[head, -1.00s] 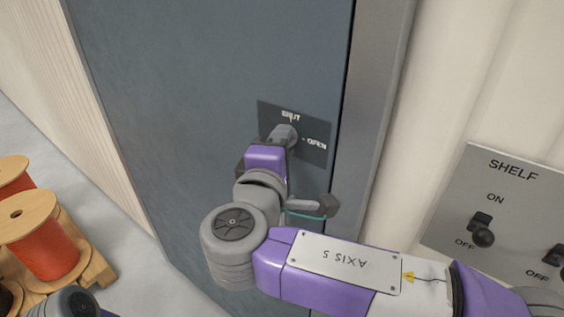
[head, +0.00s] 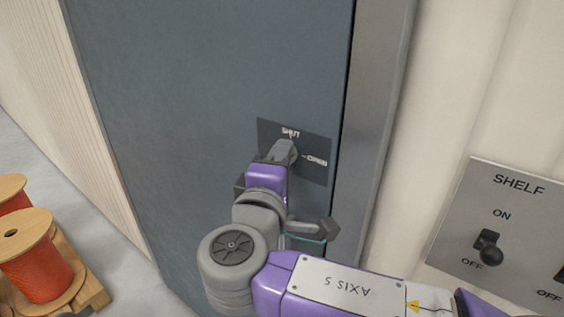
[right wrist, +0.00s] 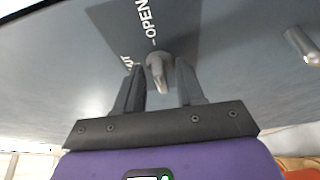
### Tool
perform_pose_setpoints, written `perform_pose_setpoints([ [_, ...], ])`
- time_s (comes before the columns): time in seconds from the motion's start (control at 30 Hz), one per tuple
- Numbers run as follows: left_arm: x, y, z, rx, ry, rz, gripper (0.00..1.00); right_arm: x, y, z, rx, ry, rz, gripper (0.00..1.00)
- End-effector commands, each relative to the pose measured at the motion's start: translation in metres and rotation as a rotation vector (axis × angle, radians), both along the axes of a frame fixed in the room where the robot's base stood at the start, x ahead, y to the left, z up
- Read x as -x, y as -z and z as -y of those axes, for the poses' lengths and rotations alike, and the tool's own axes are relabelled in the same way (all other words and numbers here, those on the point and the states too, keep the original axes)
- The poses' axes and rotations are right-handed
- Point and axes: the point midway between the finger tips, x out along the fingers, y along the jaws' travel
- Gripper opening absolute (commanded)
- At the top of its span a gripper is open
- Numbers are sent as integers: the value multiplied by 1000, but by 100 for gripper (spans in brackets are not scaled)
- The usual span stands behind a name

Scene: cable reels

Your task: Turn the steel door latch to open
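The steel door latch (head: 286,149) stands on a dark plate (head: 315,172) marked SHUT at the top and OPEN at the right. In the right wrist view the latch (right wrist: 159,72) juts out from the door between my right gripper's fingers. My right gripper (right wrist: 160,68) is open, one finger on each side, with a gap to the latch on both sides. In the head view my right gripper (head: 279,161) is at the latch, and its wrist hides the lower part. I cannot tell which mark the latch points to. My left gripper is not in view.
The blue-grey door (head: 200,90) has a grey frame (head: 378,120) at its right. A grey handle-like piece (head: 318,229) sits below the plate. A SHELF switch panel (head: 465,225) is on the right wall. Orange cable reels (head: 38,268) stand on a pallet at lower left.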

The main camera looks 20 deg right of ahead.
Motion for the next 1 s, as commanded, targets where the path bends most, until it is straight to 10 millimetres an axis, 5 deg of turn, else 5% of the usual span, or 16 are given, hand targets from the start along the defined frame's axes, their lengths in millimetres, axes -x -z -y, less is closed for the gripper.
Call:
perform_pose_setpoints([
  [0.17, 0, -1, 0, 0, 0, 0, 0, 5, 0, -4, 1, -2, 0, 38],
  [0.6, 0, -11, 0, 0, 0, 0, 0, 61, 0, -35, 1, -1, 0, 38],
  [1.0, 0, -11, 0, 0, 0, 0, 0, 66, 1, -37, 0, 0, 0, 38],
])
